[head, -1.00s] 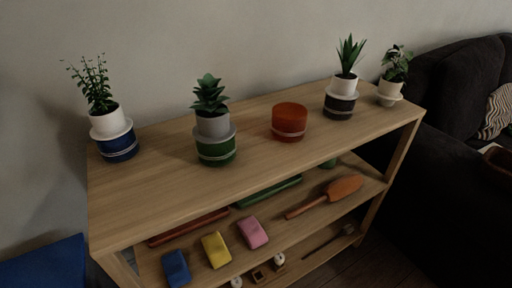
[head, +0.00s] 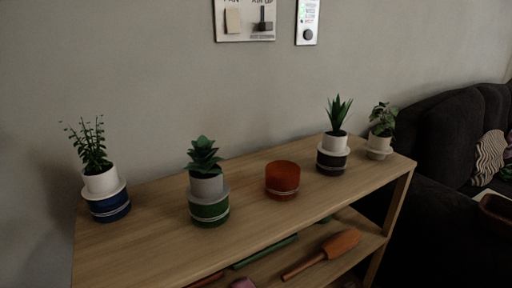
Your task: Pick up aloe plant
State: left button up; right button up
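Several potted plants stand on the top of a wooden shelf. The plant with long pointed upright leaves, which looks like the aloe plant (head: 337,122), is right of the middle, in a white pot (head: 334,143) on a dark ringed stand (head: 332,162). It is upright. A broad-leaved rosette plant (head: 205,158) in a grey pot sits on a green stand (head: 209,209) at centre left. Neither of my grippers shows in the head view, so nothing is seen touching the plants.
A leafy plant (head: 93,152) on a blue stand is at the left end. A red-orange round stand (head: 282,179) is empty. A small plant (head: 382,127) is right of the aloe. The wooden shelf (head: 150,248) has bare room in front. A dark sofa (head: 440,100) stands right.

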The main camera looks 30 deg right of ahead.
aim_at(334, 143)
jog(key=z, duration=1.4)
